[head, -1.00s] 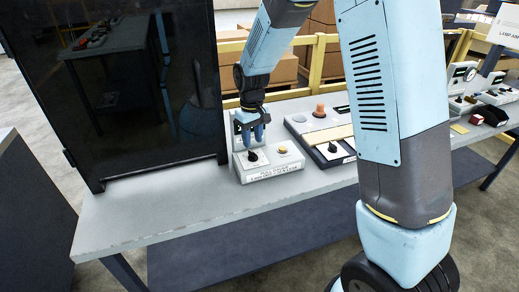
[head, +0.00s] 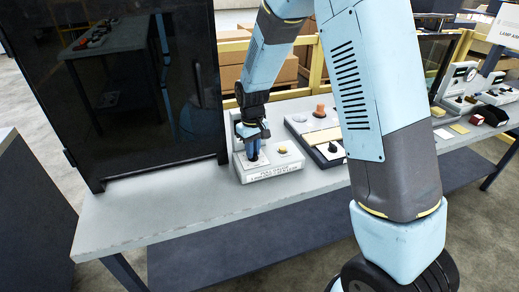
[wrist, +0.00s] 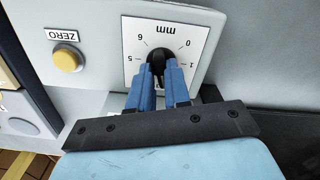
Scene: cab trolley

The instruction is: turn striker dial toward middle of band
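I cannot tell whether the fingers press on the knob. In the head view my gripper (head: 254,153) hides most of the knob. The knob's pointer and any band are hidden by the fingers.
A yellow button (wrist: 67,59) labelled ZERO sits beside the dial plate. A tall dark cabinet (head: 120,90) stands close on the left. The table front (head: 180,208) is clear.

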